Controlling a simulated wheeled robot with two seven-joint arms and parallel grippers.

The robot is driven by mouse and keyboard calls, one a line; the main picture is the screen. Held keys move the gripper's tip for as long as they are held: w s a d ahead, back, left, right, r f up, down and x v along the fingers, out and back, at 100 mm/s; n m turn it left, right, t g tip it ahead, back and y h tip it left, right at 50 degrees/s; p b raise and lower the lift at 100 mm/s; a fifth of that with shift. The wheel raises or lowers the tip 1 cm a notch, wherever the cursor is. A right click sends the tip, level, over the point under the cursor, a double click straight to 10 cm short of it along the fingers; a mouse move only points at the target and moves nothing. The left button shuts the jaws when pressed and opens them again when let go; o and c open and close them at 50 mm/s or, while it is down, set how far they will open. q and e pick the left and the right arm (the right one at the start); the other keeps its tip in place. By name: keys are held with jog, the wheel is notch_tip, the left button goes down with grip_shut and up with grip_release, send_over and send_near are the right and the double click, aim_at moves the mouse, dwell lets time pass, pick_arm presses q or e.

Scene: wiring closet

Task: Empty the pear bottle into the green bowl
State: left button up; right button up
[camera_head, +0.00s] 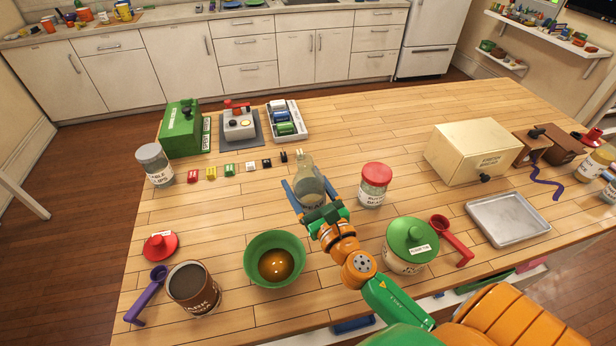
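A clear glass bottle (308,188) with a narrow neck and pale contents stands near the middle of the table; its label is too small to read. My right gripper (310,192) has its blue fingers on either side of the bottle's body, and I cannot tell whether they press on it. The green bowl (259,248) sits nearer me, left of the gripper, with brown liquid and a few pale specks inside. My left gripper is not in view.
A red-lidded jar (374,186) stands close right of the bottle. A green-lidded canister (411,247) is beside my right arm. A brown mug-like canister (193,288) stands left of the bowl. Small coloured blocks (230,170) line the table behind. A metal tray (507,218) lies right.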

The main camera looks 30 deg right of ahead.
jog(key=shift+s+a+f+m, duration=0.1)
jog(key=shift+a+f+m, duration=0.1)
jog(key=shift+a+m, duration=0.4)
jog(key=shift+d+f, duration=0.1)
jog(key=shift+f, duration=0.05)
jog(key=w+d+r, duration=0.1)
jog(key=d+r, duration=0.3)
jog(key=d, duration=0.2)
jog(key=shift+w, duration=0.2)
jog(key=shift+a, duration=0.1)
